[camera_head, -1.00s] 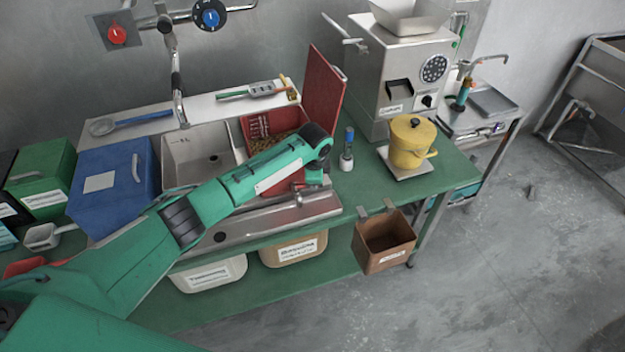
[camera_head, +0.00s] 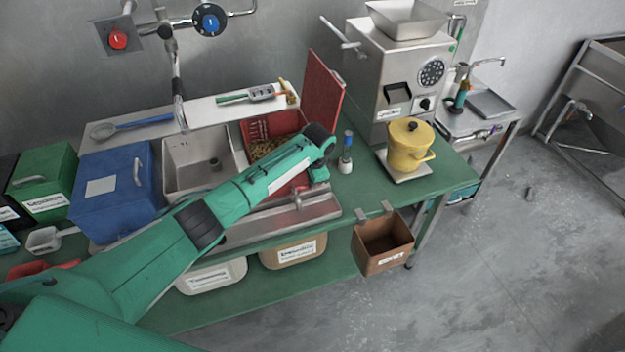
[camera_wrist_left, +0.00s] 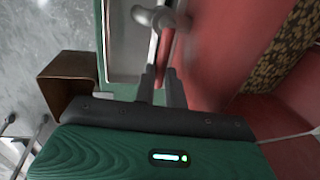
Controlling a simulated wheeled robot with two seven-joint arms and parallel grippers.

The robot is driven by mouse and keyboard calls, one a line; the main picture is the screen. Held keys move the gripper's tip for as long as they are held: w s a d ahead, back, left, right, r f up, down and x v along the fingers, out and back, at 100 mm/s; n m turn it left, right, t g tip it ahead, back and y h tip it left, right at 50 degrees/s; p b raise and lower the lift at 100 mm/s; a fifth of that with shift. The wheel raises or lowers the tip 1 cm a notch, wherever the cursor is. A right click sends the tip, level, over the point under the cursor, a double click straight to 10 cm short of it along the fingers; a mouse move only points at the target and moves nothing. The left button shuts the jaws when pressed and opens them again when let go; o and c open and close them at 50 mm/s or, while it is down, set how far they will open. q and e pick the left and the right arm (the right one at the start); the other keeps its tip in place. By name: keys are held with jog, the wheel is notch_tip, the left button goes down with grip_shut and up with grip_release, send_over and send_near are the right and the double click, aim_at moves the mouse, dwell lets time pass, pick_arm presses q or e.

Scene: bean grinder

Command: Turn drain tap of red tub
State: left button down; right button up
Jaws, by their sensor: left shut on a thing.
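The red tub (camera_head: 258,128) is set into the bench beside the steel sink, with brown beans inside; my left arm covers part of it. Its grey metal drain tap (camera_head: 297,196) sticks out at the front. In the left wrist view the tap (camera_wrist_left: 165,17) is at the top, and the tub's red wall (camera_wrist_left: 225,50) fills the right. My left gripper (camera_head: 319,174) is at the tub's front right corner, by the tap. My right gripper is out of view.
The steel sink (camera_head: 185,165) and blue box (camera_head: 115,185) are left. A small bottle (camera_head: 346,155), yellow pot (camera_head: 408,148) and grinder (camera_head: 400,70) are right. A brown bin (camera_head: 385,258) hangs at the bench front.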

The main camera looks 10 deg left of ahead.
pick_arm(q)
jog(key=c, duration=1.5)
grip_release()
jog(key=shift+o, duration=0.2)
notch_tip(320, 180, up, 14)
jog(key=s+d+b, duration=0.1)
jog(key=s+b, duration=0.1)
jog(key=b, duration=0.1)
jog(key=shift+d+f, duration=0.2)
jog(key=shift+s, duration=0.1)
